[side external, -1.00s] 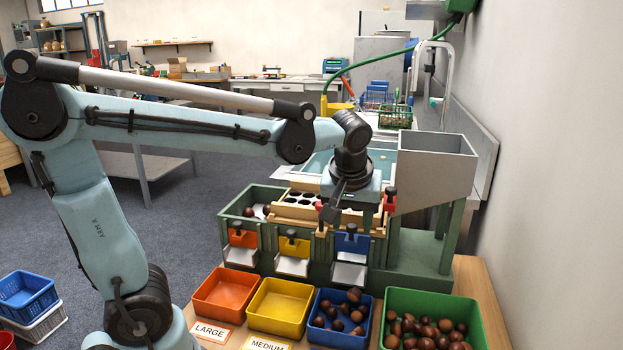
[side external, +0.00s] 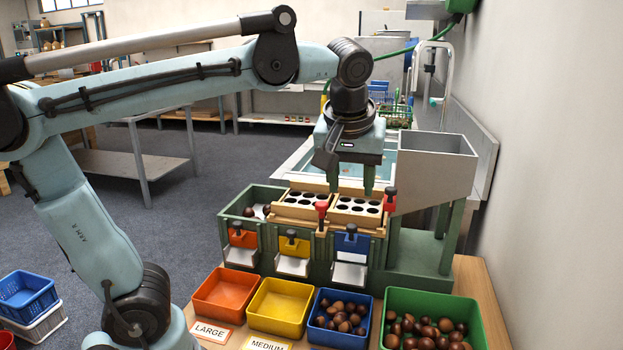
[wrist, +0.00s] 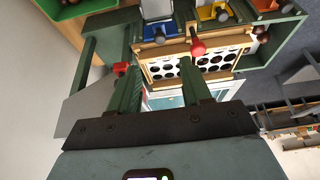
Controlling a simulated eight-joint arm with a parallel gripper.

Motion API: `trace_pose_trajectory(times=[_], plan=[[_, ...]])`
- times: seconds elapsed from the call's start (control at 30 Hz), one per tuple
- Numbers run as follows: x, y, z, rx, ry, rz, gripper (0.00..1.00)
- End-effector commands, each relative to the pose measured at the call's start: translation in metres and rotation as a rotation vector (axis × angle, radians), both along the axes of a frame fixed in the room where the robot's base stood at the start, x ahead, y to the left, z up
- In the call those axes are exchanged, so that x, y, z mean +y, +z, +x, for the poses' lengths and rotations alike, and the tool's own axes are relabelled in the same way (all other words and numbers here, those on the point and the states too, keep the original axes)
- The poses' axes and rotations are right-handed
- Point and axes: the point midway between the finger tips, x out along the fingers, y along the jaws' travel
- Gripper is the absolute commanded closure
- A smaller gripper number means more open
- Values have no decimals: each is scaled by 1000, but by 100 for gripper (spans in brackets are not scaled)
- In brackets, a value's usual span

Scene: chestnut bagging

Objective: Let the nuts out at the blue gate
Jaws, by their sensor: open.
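The blue gate (side external: 352,243) is in the right of three gate slots on the green sorter's front. It appears to sit higher above its pale chute (side external: 349,275) than the yellow gate (side external: 294,248) does above its own. It also shows in the wrist view (wrist: 160,31). The blue bin (side external: 320,327) below holds several brown nuts (side external: 340,316). No nut shows on the blue chute. My gripper (side external: 350,190) is open and empty, above the sorter's holed boards, behind and above the blue gate's black knob. Its two green fingers also show in the wrist view (wrist: 160,82).
The orange gate (side external: 242,239) is at the left. The orange bin (side external: 222,293) and yellow bin (side external: 280,306) look empty. A green bin (side external: 400,338) holds several nuts. Red knobs (side external: 322,207) stand up by the boards. A grey hopper (side external: 436,165) rises at right.

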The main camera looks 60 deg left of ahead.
Motion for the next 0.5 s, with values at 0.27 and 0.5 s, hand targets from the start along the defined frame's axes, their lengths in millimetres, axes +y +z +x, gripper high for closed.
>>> trace_pose_trajectory(times=[0.27, 0.5], plan=[[-5, 17, -5, -1, 0, 1, 52], [-5, 18, -5, -1, 0, 1, 52]])
